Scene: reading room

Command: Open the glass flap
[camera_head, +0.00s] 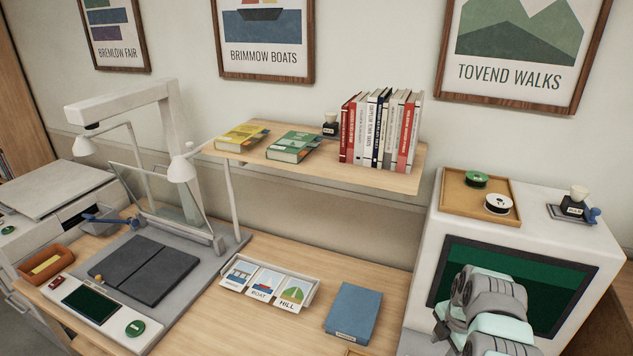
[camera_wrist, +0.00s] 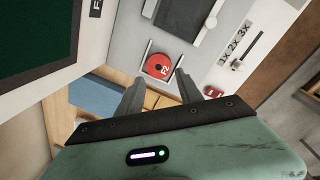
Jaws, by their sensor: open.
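My gripper (camera_wrist: 157,90) is open, with its two dark fingers apart and nothing visible between them. In the wrist view a red disc (camera_wrist: 158,67) sits on a grey panel beyond the fingertips, between two thin bars. A dark rectangular part (camera_wrist: 184,14) lies farther up that panel; I cannot tell whether a glass flap covers it. In the head view a framed clear pane (camera_head: 150,190) stands tilted up behind the dark pad (camera_head: 145,268) of the scanner at the left. My gripper's fingertips are not visible in the head view.
The white machine (camera_head: 428,220) with a dark green screen (camera_head: 500,268) stands at the right. The desk holds a blue book (camera_head: 353,310) and a card rack (camera_head: 268,285). A shelf (camera_head: 395,182) with books hangs above. A slider (camera_wrist: 246,48) marked 1X 2X 3X is near the disc.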

